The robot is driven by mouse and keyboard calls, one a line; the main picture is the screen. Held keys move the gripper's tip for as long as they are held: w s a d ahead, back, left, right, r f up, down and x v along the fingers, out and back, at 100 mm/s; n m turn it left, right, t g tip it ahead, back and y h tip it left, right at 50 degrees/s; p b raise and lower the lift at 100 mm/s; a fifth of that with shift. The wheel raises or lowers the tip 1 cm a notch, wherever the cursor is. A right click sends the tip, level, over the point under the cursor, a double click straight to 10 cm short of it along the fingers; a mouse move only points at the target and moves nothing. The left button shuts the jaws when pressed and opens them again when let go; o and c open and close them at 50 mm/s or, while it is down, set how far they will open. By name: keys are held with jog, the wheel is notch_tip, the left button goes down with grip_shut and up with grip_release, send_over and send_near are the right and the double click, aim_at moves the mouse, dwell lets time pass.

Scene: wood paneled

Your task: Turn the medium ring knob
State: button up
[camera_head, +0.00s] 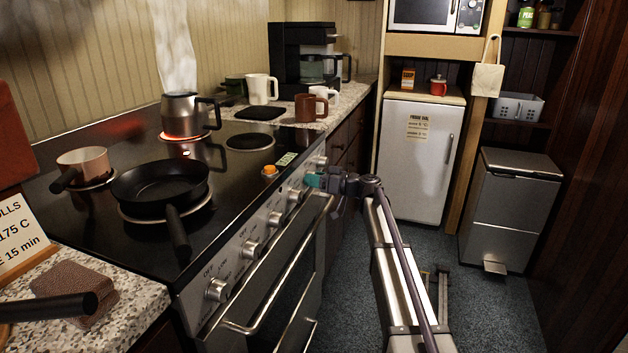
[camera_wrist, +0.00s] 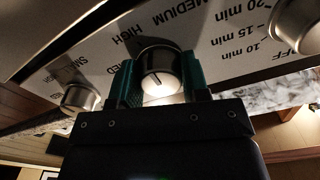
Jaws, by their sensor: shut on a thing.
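My gripper (camera_head: 313,180) has its teal fingers at the stove's front panel, near the far end of the knob row. In the wrist view, my gripper (camera_wrist: 160,85) is shut on a round silver knob (camera_wrist: 162,82), one finger on each side. The word MEDIUM is printed beside it, upside down, with HIGH near its left. A dark pointer line on the knob's face slants up and left. In the head view this knob is hidden behind my fingers. A timer knob (camera_wrist: 300,28) marked in minutes is at right in the wrist view, and another knob (camera_wrist: 80,97) is at left.
Other knobs, such as the nearest one (camera_head: 217,290), line the panel above the oven handle (camera_head: 285,262). On the hob are a black pan (camera_head: 160,186), a small pot (camera_head: 84,162) and a steaming metal jug (camera_head: 183,112) on a red-glowing ring. The floor by the fridge (camera_head: 420,165) is clear.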

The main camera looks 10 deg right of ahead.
dwell(0.3)
jog(key=o, duration=0.9)
jog(key=shift+o, duration=0.2)
jog(key=v, duration=1)
jog(key=shift+s+d, duration=0.2)
jog(key=shift+d, duration=0.15)
